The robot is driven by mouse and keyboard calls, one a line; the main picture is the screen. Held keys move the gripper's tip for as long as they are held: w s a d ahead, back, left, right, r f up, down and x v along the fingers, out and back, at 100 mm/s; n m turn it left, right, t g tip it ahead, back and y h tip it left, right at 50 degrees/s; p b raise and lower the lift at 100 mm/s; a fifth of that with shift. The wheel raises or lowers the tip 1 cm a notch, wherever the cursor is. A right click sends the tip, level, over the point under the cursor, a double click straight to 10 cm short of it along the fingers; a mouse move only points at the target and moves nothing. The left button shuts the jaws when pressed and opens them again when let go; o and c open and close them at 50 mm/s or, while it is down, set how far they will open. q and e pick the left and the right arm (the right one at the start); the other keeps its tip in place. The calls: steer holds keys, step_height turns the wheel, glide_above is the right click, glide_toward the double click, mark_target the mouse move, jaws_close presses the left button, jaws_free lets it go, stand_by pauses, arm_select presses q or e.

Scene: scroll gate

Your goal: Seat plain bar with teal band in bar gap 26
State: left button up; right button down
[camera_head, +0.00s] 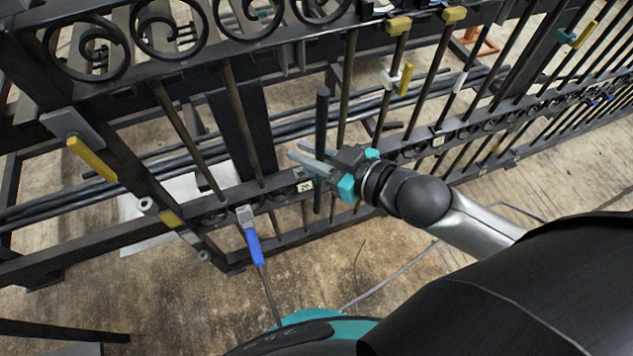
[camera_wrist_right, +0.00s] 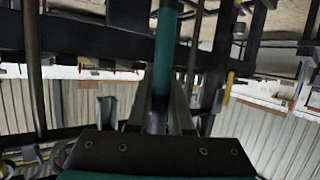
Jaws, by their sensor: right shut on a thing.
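The plain bar (camera_head: 321,112) is dark and stands nearly upright in front of the gate, with its top end free below the scroll rail. My right gripper (camera_head: 297,152) reaches in from the right and is shut on the bar, its fingers on either side of it. The teal band shows in the right wrist view (camera_wrist_right: 165,55), between the fingers (camera_wrist_right: 150,108). In the head view, the bar's lower part passes by the lower rail near a small number tag (camera_head: 305,186), which I cannot read surely. Whether the bar touches the rail is unclear. My left gripper is out of view.
The upper rail with black scrolls (camera_head: 168,30) runs above. Fixed bars (camera_head: 245,125) stand left of my gripper. A blue-handled tool (camera_head: 253,245) hangs at the lower rail. Yellow-handled clamps (camera_head: 92,158) stick out at the left and top. The floor (camera_head: 180,305) in front is mostly open.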

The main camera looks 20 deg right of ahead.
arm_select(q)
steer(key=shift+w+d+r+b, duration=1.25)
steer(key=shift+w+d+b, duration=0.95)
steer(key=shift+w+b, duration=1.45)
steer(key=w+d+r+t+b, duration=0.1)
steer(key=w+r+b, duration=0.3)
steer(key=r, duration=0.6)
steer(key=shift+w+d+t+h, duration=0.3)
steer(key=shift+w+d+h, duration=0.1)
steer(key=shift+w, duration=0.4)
arm_select(e)
steer(key=w+f, duration=0.2)
steer(key=w, duration=0.5)
steer(key=w+f+n+y, duration=0.1)
steer(key=w+f, duration=0.2)
steer(key=w, duration=0.4)
steer(key=shift+w+d, duration=0.25)
steer(key=shift+d, duration=0.05)
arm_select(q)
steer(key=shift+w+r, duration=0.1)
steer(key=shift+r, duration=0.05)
